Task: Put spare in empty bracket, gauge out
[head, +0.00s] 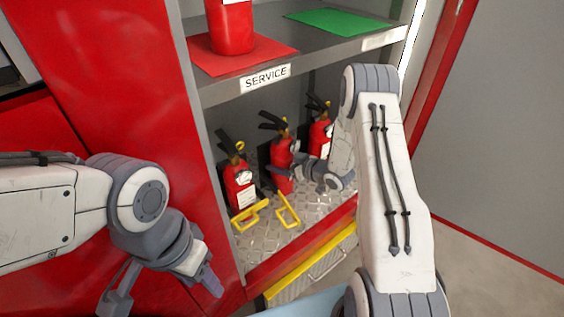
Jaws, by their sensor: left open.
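Three red extinguishers with black handles stand in a row in the lower bay: left (239,186), middle (282,158) and right (319,137). A yellow gauge spot shows at the neck of the left one. Yellow bracket straps stick out in front of the left (252,216) and middle (287,212) places. A larger red extinguisher (231,30) stands on the red mat on the shelf above. My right gripper (284,160) is at the middle extinguisher's body; its grip is unclear. My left gripper (166,294) is open and empty outside the bay, at lower left.
The grey shelf carries a SERVICE label (265,78), a red mat (204,61) and an empty green mat (338,21). Red cabinet panels border the bay at left. A yellow-edged drawer or step (312,262) lies below. My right forearm hides part of the bay's right side.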

